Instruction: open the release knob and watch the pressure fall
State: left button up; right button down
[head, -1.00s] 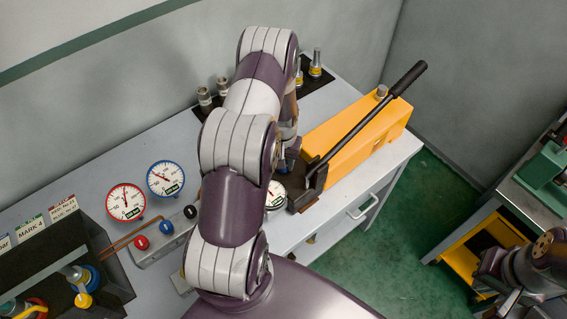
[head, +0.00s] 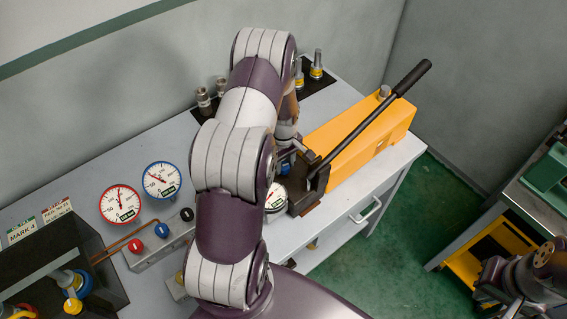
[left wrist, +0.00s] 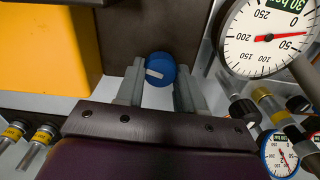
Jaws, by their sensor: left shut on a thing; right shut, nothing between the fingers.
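The release knob (left wrist: 160,69) is round and blue with a white mark. In the left wrist view it sits between the two fingers of my left gripper (left wrist: 158,77), which is shut on it. In the head view my left arm hides most of the knob and gripper. The pump (head: 352,138) is a long yellow body with a black lever. Its white gauge (left wrist: 268,38) has a red needle pointing near the 50 mark; it is partly hidden in the head view (head: 275,196). My right gripper (head: 497,288) is shut and empty at the lower right.
Two more gauges, red-rimmed (head: 121,204) and blue-rimmed (head: 162,180), stand left of my arm behind a valve block (head: 150,247) with several coloured knobs. A dark bin (head: 88,262) holds fittings at the lower left. Metal fittings stand at the back of the bench.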

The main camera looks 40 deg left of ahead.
aim_at(284, 165)
pick_arm(q)
jog(key=shift+w+n, duration=0.1)
jog(key=shift+n, duration=0.5)
jog(key=shift+r+n, duration=0.1)
jog(key=shift+n, duration=0.2)
jog(key=o, duration=1)
jog(key=shift+o, duration=0.2)
jog(key=shift+r+b, duration=0.2)
jog(key=shift+b, duration=0.1)
notch_tip(284, 165, up, 12)
jog(key=b, duration=0.3)
jog(key=shift+r, duration=0.15)
